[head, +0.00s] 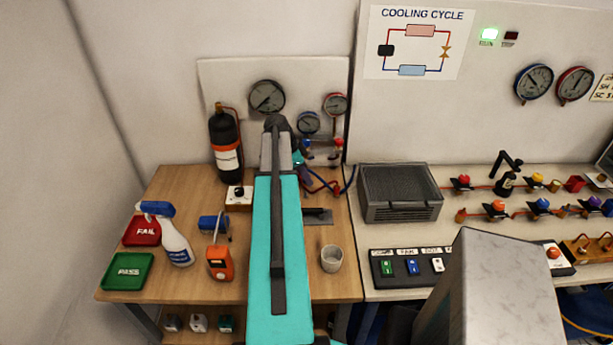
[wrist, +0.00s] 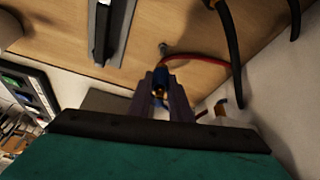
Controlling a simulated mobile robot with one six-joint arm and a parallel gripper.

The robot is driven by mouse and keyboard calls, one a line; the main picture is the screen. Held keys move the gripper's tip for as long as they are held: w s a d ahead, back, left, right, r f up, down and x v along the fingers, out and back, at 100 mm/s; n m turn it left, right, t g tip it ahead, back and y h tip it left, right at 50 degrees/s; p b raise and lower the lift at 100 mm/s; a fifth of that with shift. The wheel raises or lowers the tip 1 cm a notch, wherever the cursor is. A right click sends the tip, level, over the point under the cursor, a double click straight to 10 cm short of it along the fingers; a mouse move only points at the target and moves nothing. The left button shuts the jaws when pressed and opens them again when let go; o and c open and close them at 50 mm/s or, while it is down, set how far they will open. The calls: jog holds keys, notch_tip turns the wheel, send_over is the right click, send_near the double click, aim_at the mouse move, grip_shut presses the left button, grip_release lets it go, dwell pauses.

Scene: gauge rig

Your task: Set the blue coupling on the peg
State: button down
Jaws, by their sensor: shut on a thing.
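In the wrist view my gripper (wrist: 160,92) is shut on the blue coupling (wrist: 159,74), which shows as a small blue cylinder with a brassy end between the fingertips. A short grey post-like piece (wrist: 165,49) stands on the wooden table just beyond the coupling, beside a red hose. I cannot tell for sure whether it is the peg. The coupling appears apart from it in the picture, but the depth between them is unclear. In the head view my own arm hides most of the gripper and the coupling.
Red hose (wrist: 225,78) and dark hoses (wrist: 229,35) lie close to the gripper. A grey plate with a black bar (head: 318,217) lies on the table (head: 180,190). A grey cup (head: 331,259), a black cylinder (head: 226,145) and a grey vented box (head: 399,192) stand around.

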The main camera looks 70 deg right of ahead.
aim_at(304, 184)
jog(key=shift+f+b, duration=0.85)
jog(key=shift+f, duration=0.7)
jog(key=shift+f+b, duration=1.3)
jog(key=shift+f, duration=0.05)
dwell(1.8)
jog(key=c, duration=1.2)
grip_release()
jog(key=shift+r, duration=0.15)
jog(key=shift+b+v, duration=1.8)
jog(key=shift+v, duration=5)
jog(key=shift+a, duration=0.1)
